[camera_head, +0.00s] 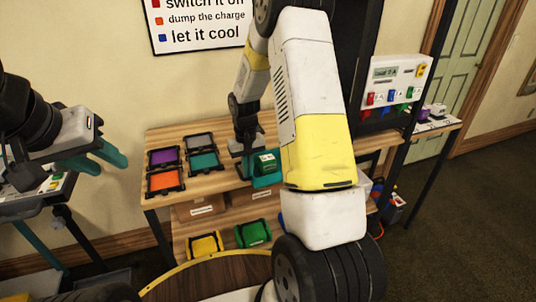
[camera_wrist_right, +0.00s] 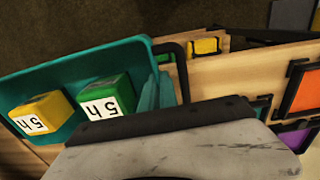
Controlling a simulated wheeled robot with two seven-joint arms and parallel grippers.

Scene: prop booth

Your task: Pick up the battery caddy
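The battery caddy (camera_head: 266,181) is a teal tray with a black handle, at the front edge of the wooden bench in the head view. It shows large in the right wrist view (camera_wrist_right: 60,75), holding a green block (camera_wrist_right: 105,95) and a yellow block (camera_wrist_right: 42,113), both with white labels. My right gripper (camera_head: 247,160) is down at the caddy's left side. In the right wrist view its teal fingertips (camera_wrist_right: 157,92) are close together beside the black handle (camera_wrist_right: 180,72); whether they grip it is unclear. My left gripper (camera_head: 98,158) is open and empty, far left.
Dark-framed trays in purple (camera_head: 163,156), orange (camera_head: 165,180), grey and teal lie on the bench (camera_head: 212,182), left of the caddy. Yellow (camera_head: 205,244) and green (camera_head: 253,233) trays sit on the lower shelf. A white panel (camera_head: 395,82) with colored switches stands at right.

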